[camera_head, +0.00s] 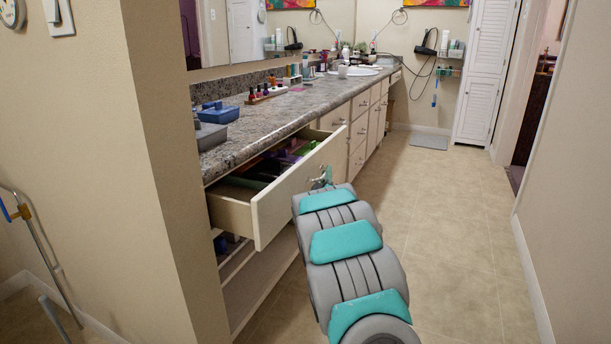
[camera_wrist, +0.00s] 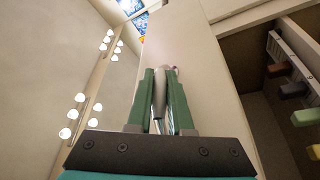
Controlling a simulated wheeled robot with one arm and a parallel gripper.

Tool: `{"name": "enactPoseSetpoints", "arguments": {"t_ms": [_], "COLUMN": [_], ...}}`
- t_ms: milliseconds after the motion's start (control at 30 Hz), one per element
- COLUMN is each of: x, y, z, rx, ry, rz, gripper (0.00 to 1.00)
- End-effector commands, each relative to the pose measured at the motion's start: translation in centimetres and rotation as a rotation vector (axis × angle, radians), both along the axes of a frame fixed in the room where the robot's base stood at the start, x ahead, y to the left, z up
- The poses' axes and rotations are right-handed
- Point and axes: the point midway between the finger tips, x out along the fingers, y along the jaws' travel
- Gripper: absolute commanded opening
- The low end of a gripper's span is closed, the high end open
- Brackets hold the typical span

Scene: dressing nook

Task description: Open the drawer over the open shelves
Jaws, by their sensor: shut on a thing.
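The drawer (camera_head: 290,192) over the open shelves (camera_head: 262,275) stands well out from the counter, with things lying inside. Its cream front also shows in the wrist view (camera_wrist: 192,40), with the inside of the drawer to the right. My gripper (camera_head: 322,181) is at the right part of the drawer front. In the wrist view its green fingers (camera_wrist: 160,80) are shut on the metal drawer handle (camera_wrist: 159,102). The handle is partly hidden by the fingers.
The granite counter (camera_head: 240,137) holds a blue caddy (camera_head: 219,112), nail polish bottles (camera_head: 265,93) and a sink farther back. Closed drawers and cupboards (camera_head: 358,131) continue beyond. The tiled floor (camera_head: 450,220) to the right is clear up to the right wall (camera_head: 570,180). A wall corner (camera_head: 165,150) stands close at left.

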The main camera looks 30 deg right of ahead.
Motion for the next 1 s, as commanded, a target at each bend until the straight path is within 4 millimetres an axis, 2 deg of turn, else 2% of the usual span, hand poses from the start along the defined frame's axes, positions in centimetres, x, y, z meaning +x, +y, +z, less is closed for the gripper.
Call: {"name": "enactPoseSetpoints", "arguments": {"t_ms": [100,500,733,1000], "x": [-2.9,-11.3,-14.5,-16.2], "y": [-2.4,-8.9,-11.3,-12.7], "z": [-0.2,-0.1,-0.2,-0.2], "rx": [-0.001,0.0,0.001,0.002], "ry": [0.004,0.001,0.003,0.002], "rz": [-0.007,-0.007,-0.005,-0.003], "gripper": [0.0,0.0,0.0,0.0]}}
